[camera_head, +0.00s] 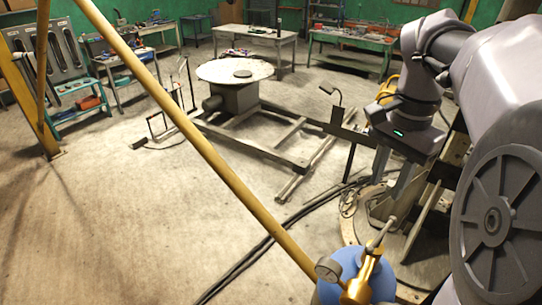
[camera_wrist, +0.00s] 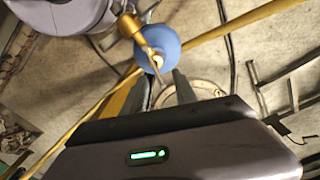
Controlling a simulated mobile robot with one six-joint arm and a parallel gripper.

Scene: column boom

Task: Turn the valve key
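The valve key (camera_head: 382,232) is a thin metal stem standing up, tilted, from the brass valve (camera_head: 362,280) on a blue gas cylinder (camera_head: 342,262) at the bottom of the head view. My gripper (camera_head: 390,186) points down above the key, apart from it in that view. In the wrist view the key (camera_wrist: 153,54) lies just beyond my two fingertips (camera_wrist: 163,74), with the blue cylinder top (camera_wrist: 168,40) behind it. The fingers are spread with a gap between them, and nothing is gripped. The lower cylinder is cut off by the frame.
A round pressure gauge (camera_head: 328,269) sticks out beside the valve. A yellow pole (camera_head: 205,150) slants across the head view down to the cylinder. Dark cables (camera_head: 262,245) lie on the floor. A round-topped table (camera_head: 235,71) stands farther back. Floor at left is clear.

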